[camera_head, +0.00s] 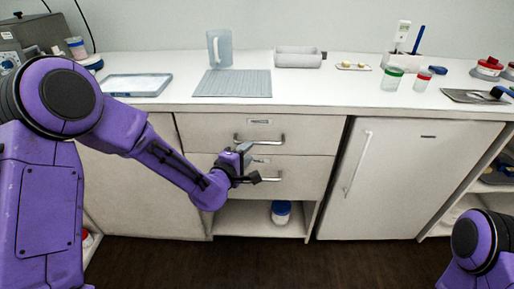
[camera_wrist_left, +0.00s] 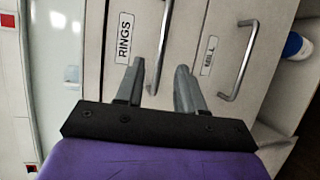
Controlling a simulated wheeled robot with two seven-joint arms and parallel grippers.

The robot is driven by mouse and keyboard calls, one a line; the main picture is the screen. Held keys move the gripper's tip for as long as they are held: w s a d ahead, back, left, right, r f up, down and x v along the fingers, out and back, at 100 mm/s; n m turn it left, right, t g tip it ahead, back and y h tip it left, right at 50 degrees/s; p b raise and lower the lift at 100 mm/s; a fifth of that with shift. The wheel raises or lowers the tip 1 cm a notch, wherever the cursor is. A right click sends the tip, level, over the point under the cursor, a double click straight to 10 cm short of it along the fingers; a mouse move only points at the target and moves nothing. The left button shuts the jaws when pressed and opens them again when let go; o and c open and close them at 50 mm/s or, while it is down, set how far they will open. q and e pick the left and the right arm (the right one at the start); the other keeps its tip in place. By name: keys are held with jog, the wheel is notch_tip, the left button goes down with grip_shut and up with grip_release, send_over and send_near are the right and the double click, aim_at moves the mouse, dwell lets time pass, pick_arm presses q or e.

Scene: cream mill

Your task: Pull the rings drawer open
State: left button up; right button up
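The rings drawer (camera_head: 305,132) is the upper pale drawer under the counter and looks closed. Its RINGS label shows in the left wrist view (camera_wrist_left: 124,38). Its metal bar handle (camera_head: 259,142) also shows in the left wrist view (camera_wrist_left: 165,35), between the two fingers in the picture. My left gripper (camera_head: 250,163) is open in front of the drawers; it also shows in the left wrist view (camera_wrist_left: 160,85). The fingers are apart with nothing gripped. I cannot tell whether they reach around the handle or stop short of it. My right gripper is out of view.
The MILL drawer (camera_head: 310,175) is just below, with its own bar handle (camera_wrist_left: 238,62). A blue-lidded tub (camera_head: 281,213) sits on the open shelf underneath. A white door (camera_head: 400,180) is to the right. The counter (camera_head: 300,95) above holds a jug, trays and jars.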

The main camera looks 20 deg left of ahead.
aim_at(258, 143)
pick_arm(q)
jog(key=x, duration=0.8)
jog(key=shift+w+f, duration=0.2)
jog(key=shift+w, duration=0.15)
grip_shut()
